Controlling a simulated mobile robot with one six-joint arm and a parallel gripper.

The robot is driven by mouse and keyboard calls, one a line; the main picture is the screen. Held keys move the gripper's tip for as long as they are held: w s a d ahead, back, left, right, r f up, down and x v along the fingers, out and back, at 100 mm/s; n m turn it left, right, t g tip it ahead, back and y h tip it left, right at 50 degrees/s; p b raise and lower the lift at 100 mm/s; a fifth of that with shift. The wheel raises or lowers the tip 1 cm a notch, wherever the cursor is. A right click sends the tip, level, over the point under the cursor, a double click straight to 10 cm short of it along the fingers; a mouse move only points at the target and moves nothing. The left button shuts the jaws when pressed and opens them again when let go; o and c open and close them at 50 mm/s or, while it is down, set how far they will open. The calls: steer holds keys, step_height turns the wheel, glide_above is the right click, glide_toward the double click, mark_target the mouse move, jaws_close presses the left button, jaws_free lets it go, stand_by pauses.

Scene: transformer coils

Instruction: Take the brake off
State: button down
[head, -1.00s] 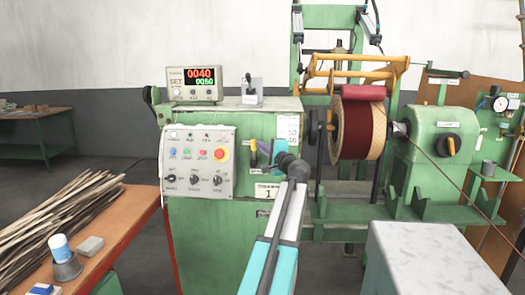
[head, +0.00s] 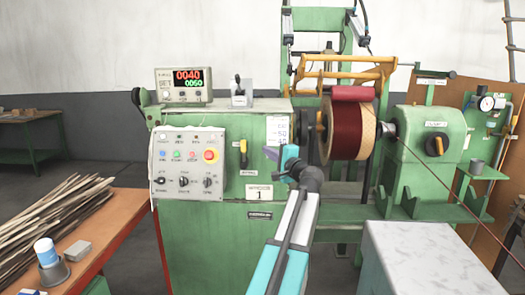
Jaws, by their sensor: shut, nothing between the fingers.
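A small dark lever with a yellow part (head: 243,153) sits in a slot on the front of the green machine cabinet (head: 222,240). A small label lies below it, too small to read. I cannot tell for sure that this lever is the brake. A second, black lever (head: 238,88) stands upright on a grey box on top of the cabinet. My gripper (head: 270,154) is in front of the cabinet, just right of the slot lever and apart from it in the picture. Its fingers are shut and hold nothing.
The control panel (head: 187,165) with a red button is left of the lever. The display (head: 184,84) reads 0040 over 0050. A dark red wound coil (head: 348,128) is on the spindle at right. A workbench (head: 105,225) and a pale block (head: 415,255) flank the front.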

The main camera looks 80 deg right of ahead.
steer(key=v, duration=0.5)
steer(key=shift+a, duration=0.15)
steer(key=shift+s, duration=0.1)
stand_by(0.4)
